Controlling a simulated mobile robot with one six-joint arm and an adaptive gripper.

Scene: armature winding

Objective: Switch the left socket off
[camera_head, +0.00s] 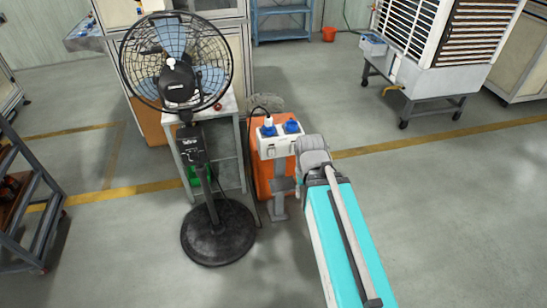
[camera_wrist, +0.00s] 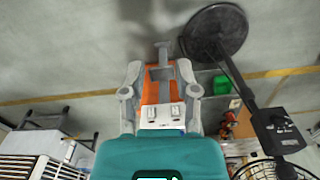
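A white socket box (camera_head: 276,146) on a grey post carries two blue sockets. The left socket (camera_head: 267,130) holds a white plug with a black cable; the right socket (camera_head: 292,127) looks empty. In the wrist view, which is upside down, the box (camera_wrist: 160,125) shows two small switches, one at picture right (camera_wrist: 175,111) and one at picture left (camera_wrist: 152,111). Their on or off positions are too small to tell. My gripper (camera_wrist: 160,68) is open, its fingers on either side of the box in that view. In the head view my arm reaches the box's right side and hides the fingertips.
A black pedestal fan (camera_head: 176,80) stands left of the box, its round base (camera_head: 218,232) on the floor. An orange panel (camera_head: 262,180) is behind the post. A small table (camera_head: 229,130) stands behind the fan. An air cooler (camera_head: 440,45) is at back right. Floor at right is clear.

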